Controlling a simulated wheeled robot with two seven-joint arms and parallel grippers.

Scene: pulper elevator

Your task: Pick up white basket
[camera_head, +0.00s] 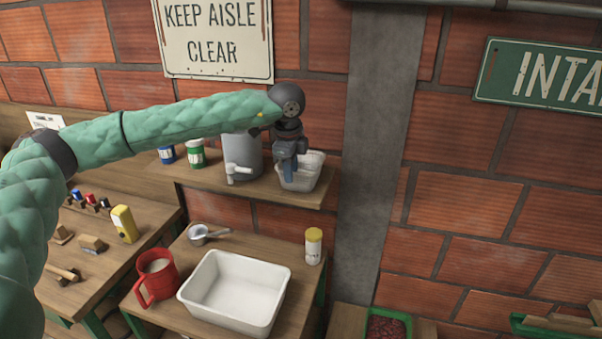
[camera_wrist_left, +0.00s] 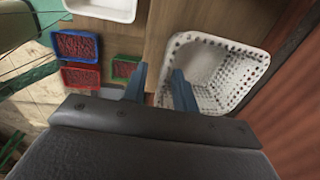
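The white basket (camera_head: 311,174) stands on the wooden wall shelf at its right end. In the left wrist view the perforated basket (camera_wrist_left: 232,62) is at the right, empty as far as it shows. My left gripper (camera_head: 290,172) points down at the basket's left side. In the left wrist view the two blue fingers of my left gripper (camera_wrist_left: 159,78) are apart. The right finger overlaps the basket's near-left wall, and the left finger is outside it over the wood. I cannot tell whether either touches the basket. My right gripper is out of view.
A grey dispenser with a white tap (camera_head: 240,160) stands left of the basket on the shelf (camera_head: 265,190). Below are a large white tub (camera_head: 235,290), a red mug (camera_head: 156,277) and a yellow-capped jar (camera_head: 313,246). A brick wall and grey pillar (camera_head: 375,150) stand close by.

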